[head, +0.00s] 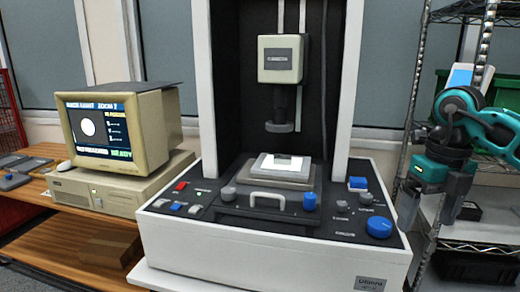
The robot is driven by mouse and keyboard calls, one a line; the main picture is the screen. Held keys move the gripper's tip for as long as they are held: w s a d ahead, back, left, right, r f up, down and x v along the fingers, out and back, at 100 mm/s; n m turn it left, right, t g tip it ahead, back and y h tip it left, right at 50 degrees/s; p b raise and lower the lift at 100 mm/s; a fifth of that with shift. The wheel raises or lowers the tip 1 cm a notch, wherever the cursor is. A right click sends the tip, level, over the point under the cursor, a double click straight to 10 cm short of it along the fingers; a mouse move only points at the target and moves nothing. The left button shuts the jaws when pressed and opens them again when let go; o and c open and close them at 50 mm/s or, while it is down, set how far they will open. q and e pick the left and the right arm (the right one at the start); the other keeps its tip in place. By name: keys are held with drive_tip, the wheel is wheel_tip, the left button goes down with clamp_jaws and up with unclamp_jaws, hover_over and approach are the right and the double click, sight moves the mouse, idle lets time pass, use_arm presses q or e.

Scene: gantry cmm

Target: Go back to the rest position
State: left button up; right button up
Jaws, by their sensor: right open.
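My right gripper (432,206) hangs at the right side of the head view, on a teal and dark grey arm. Its two dark fingers point down and stand apart, with nothing seen between them. It is to the right of the white and black measuring machine (270,240), near its right front corner in the picture and apart from the blue knob (379,228). My left gripper is not in view.
The machine's probe head (282,58) hangs above a small stage with a white piece (282,163). A wire shelf (480,248) with a green bin (502,92) stands behind my right arm.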

drive_tip(key=s+a+f+n+g+y, duration=0.15)
drive_tip(key=a+f+y, duration=0.45)
drive_tip(key=a, duration=0.6)
drive_tip(key=s+a+m+t+y, duration=0.35)
drive_tip(key=a+m+y, duration=0.25)
drive_tip(key=a+y, duration=0.95)
drive_tip(key=d+f+m+t+h, duration=0.4)
drive_tip(key=f+m+t+h, duration=0.35)
drive_tip(key=m, duration=0.45)
drive_tip(key=d+f+m+t+h, duration=0.55)
drive_tip(key=m+t, duration=0.25)
drive_tip(key=m, duration=0.3)
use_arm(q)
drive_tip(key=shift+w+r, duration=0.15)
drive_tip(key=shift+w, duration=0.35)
use_arm(e)
drive_tip(key=s+d+f+m+g+h, duration=0.3)
drive_tip(key=s+f, duration=0.3)
drive_tip(key=f, duration=0.2)
drive_tip(key=s+d+f+m+g+h, duration=0.3)
drive_tip(key=s+f, duration=0.3)
drive_tip(key=f, duration=0.2)
drive_tip(key=shift+f+m+g+h, duration=0.15)
drive_tip(key=shift+m+g+h, duration=0.2)
drive_tip(key=shift+m, duration=0.4)
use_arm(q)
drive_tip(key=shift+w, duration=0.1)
